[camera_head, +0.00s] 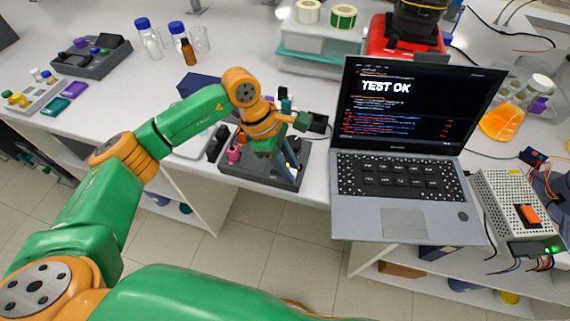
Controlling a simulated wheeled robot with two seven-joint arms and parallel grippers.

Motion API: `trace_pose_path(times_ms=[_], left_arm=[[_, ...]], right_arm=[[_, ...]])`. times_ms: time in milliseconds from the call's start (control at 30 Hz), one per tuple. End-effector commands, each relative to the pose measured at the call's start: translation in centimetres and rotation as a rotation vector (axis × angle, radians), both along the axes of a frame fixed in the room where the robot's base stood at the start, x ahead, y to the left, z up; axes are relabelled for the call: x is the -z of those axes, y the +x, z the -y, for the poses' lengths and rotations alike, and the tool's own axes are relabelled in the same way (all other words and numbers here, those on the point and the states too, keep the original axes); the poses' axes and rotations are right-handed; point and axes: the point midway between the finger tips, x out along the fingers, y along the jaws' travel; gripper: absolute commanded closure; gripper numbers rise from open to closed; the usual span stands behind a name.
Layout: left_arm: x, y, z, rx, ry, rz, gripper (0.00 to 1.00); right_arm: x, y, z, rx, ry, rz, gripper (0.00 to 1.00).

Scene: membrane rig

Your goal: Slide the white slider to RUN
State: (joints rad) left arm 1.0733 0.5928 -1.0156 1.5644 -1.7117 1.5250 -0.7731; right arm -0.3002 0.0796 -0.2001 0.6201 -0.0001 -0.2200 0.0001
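The membrane rig is a dark base (262,179) on the bench, left of the laptop. Small pink, blue and yellowish parts show on it. My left arm reaches in from the left, and its gripper (288,160) is over the right part of the rig. The wrist and gripper body cover much of the rig. The fingers are small and partly hidden, so I cannot tell whether they are open or shut, or touching anything. I cannot make out the white slider or a RUN mark. My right gripper is not in view.
A laptop (400,190) showing "TEST OK" stands close right of the rig. A power supply (513,207) with wires is farther right. A dark tray (91,57), bottles (148,38) and a label-roll box (318,42) stand behind. The bench's front edge is close to the rig.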

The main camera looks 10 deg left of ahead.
Motion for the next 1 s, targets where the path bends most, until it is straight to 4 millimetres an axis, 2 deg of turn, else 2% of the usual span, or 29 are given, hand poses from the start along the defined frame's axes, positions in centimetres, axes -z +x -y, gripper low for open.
trace_pose_path(times_ms=[33, 67, 367, 467, 700, 800, 1000], left_arm=[[0.0, 0.0, 0.0, 0.0, 0.0, 0.0, 0.51], [0.0, 0.0, 0.0, 0.0, 0.001, 0.0, 0.45], [-0.1, 0.0, -0.1, -0.001, 0.002, 0.001, 0.45], [-1.2, 0.2, -0.7, -0.001, 0.002, 0.005, 0.45], [-5.6, 0.2, -2.3, 0.0, 0.003, 0.003, 0.45], [-6.4, 0.1, -2.6, 0.001, 0.004, 0.001, 0.45], [-6.6, 0.1, -2.6, 0.001, 0.004, 0.0, 0.45]], right_arm=[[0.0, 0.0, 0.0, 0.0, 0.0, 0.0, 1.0], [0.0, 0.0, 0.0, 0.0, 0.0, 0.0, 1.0], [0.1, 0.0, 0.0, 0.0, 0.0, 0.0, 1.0], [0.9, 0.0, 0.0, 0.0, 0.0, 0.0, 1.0], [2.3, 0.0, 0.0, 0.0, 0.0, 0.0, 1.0], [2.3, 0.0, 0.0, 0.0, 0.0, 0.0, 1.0], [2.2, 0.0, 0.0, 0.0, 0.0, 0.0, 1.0]])
